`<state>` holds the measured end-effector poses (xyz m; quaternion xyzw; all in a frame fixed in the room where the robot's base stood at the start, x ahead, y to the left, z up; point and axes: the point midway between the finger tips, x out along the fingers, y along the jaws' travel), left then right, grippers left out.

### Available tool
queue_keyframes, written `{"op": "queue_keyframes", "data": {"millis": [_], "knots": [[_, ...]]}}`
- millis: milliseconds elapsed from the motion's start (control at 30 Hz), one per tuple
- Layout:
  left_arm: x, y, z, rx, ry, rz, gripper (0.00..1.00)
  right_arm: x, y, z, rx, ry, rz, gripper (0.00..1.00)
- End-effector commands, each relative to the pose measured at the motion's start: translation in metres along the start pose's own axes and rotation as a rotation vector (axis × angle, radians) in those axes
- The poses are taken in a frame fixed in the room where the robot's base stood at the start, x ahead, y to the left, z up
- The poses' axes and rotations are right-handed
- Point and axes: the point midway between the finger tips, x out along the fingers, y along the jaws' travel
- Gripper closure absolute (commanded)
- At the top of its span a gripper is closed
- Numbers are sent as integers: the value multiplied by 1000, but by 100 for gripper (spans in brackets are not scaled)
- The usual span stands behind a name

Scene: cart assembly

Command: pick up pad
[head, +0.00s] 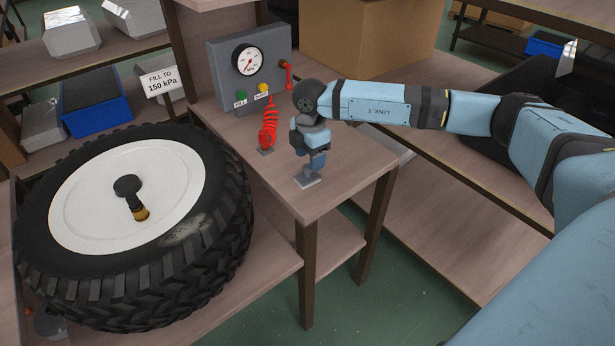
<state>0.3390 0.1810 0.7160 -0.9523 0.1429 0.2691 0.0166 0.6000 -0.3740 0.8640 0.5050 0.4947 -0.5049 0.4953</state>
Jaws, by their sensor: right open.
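A small flat grey pad (305,182) lies on the wooden bench top near its front corner. My right gripper (310,170) points down directly over the pad, with its fingertips at or very close to it. The jaws are open, and part of the pad is hidden behind them. I cannot tell whether the fingers touch the pad. My left gripper is not in view.
A grey gauge panel (222,68) with buttons stands behind, with a coiled red hose (268,125) left of my gripper. A large tyre (210,235) with a white rim fills the left. A cardboard box (365,35) stands at the back.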

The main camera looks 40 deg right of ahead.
Motion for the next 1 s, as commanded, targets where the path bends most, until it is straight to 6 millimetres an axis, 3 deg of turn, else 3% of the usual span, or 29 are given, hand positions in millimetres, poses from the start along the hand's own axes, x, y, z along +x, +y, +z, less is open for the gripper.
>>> {"op": "queue_keyframes", "data": {"millis": [267, 500, 533, 667, 1000], "knots": [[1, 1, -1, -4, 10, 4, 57, 40, -2, -8, 0, 0, -1, 42], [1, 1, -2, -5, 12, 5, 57, 44, -2, -8, 0, 0, 0, 42], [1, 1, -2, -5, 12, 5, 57, 44, -2, -8, 0, 0, 0, 44], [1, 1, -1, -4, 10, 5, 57, 44, -2, -8, 0, 0, 0, 74], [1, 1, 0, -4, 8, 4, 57, 39, -2, -8, 0, 1, 1, 77]]}}
